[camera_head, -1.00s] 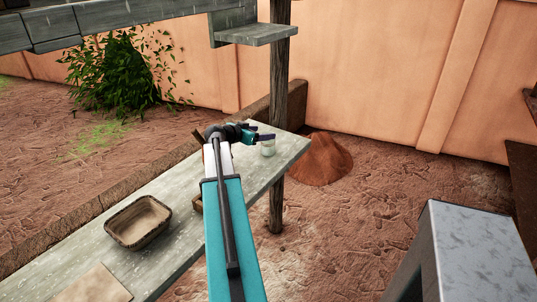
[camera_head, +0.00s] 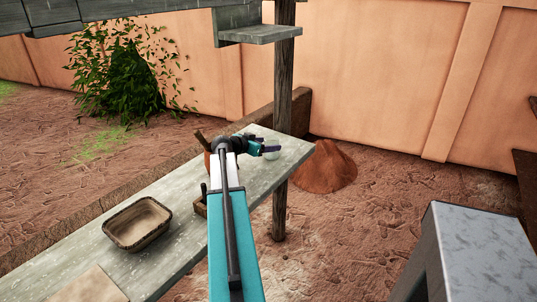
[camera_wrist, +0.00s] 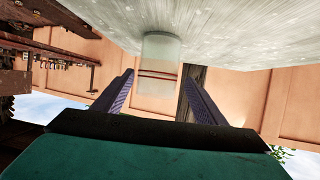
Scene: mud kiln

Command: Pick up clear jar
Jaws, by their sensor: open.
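The clear jar (camera_wrist: 158,62) stands on the grey wooden table (camera_wrist: 250,30) in the wrist view, which shows the scene upside down. It is pale and see-through, with reddish bands across it. My gripper (camera_wrist: 157,85) is open, its two purple-grey fingers spread to either side of the jar, with the jar between or just beyond the fingertips; I cannot tell which. In the head view my gripper (camera_head: 265,145) is low over the table's far end, and the jar (camera_head: 271,146) is mostly hidden behind it.
A woven tray (camera_head: 138,224) and a flat board (camera_head: 90,287) lie on the nearer table. A wooden post (camera_head: 281,130) rises beside the table's far end, with a shelf (camera_head: 260,34) above. A grey metal-topped stand (camera_head: 480,250) is at the right. A brown pot (camera_head: 207,158) is left of my gripper.

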